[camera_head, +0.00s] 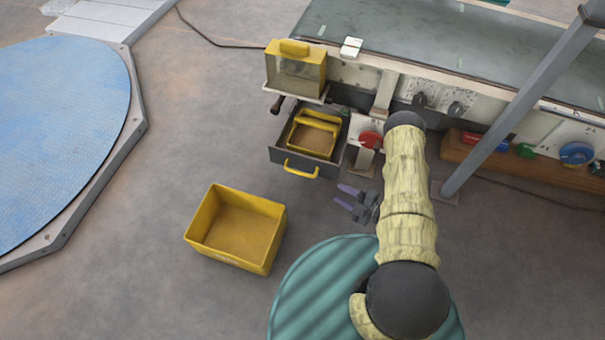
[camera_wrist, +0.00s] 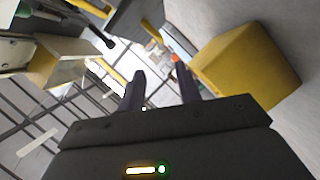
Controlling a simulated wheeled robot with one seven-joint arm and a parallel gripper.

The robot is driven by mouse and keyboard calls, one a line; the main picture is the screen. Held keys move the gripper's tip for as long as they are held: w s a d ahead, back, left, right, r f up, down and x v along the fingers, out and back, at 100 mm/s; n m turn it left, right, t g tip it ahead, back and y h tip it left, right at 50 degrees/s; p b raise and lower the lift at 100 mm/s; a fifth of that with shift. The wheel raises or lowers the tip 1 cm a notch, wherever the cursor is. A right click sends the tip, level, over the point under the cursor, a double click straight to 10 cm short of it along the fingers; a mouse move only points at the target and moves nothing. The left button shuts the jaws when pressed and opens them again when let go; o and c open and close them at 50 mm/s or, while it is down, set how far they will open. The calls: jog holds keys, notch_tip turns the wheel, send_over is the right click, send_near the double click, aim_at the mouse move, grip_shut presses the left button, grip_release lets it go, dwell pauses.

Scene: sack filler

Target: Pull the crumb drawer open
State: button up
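The crumb drawer (camera_head: 322,177) is dark grey and stands pulled out from under the machine, with a yellow tray (camera_head: 318,139) inside it. Its yellow bar handle (camera_head: 301,170) is on the front face, and a yellow bar (camera_wrist: 152,31) that looks like this handle shows at the top of the wrist view. My gripper (camera_head: 342,196) is to the right of the handle in the head view, apart from it. In the wrist view its two dark fingers (camera_wrist: 160,80) are spread with nothing visible between them.
An open yellow bin (camera_head: 226,258) stands on the floor in front of the drawer; it also shows in the wrist view (camera_wrist: 240,62). A yellow box with a clear front (camera_head: 297,70) sits above the drawer. A grey post (camera_head: 515,105) rises right of my arm. A blue round platform (camera_head: 60,130) lies left.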

aim_at(302, 173)
jog(key=shift+a, duration=0.1)
jog(key=b+x, duration=0.8)
jog(key=x, duration=0.9)
jog(key=shift+w+a, duration=0.1)
grip_shut()
